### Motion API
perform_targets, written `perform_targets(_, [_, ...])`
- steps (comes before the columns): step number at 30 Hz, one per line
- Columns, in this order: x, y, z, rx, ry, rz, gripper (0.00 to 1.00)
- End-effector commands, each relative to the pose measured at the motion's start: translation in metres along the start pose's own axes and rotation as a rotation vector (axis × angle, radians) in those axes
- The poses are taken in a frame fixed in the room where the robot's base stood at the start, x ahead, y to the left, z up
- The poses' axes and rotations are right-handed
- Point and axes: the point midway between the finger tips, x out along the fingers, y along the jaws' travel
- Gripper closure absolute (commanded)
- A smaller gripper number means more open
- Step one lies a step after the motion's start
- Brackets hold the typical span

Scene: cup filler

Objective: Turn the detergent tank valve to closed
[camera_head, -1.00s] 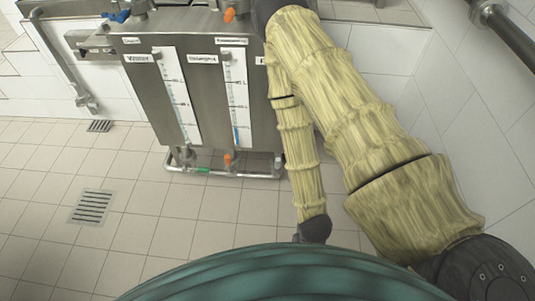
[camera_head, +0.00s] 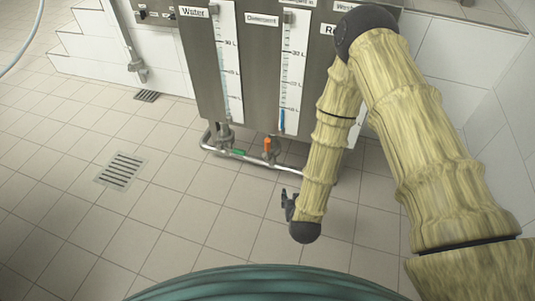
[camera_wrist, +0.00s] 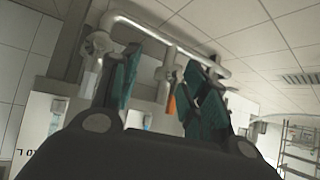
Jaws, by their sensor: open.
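The detergent tank (camera_head: 262,60) has a label and a white level gauge on its steel front in the head view. Its valve with an orange handle (camera_head: 267,146) sits low beneath the gauge, above a pipe. My gripper (camera_head: 288,203) shows only in part beside the dark end of my arm, in front of and below the valve. In the wrist view, which is turned over, my gripper (camera_wrist: 165,65) is open with teal pads spread apart. The orange handle (camera_wrist: 172,104) appears between the two fingers, beyond them. I see no contact with it.
The water gauge (camera_head: 230,60) is left of the detergent one, with a grey valve (camera_head: 223,131) below it. A pipe (camera_head: 260,160) with a green part (camera_head: 238,152) runs along the bottom. Tiled floor (camera_head: 190,210) with a drain (camera_head: 122,170) is clear at left.

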Motion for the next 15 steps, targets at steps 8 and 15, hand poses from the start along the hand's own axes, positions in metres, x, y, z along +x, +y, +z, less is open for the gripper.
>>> perform_targets(8, [0.066, -0.051, -0.042, 0.011, 0.335, 0.048, 0.55])
perform_targets(15, [0.086, -0.084, -0.078, 0.033, 0.565, 0.113, 0.55])
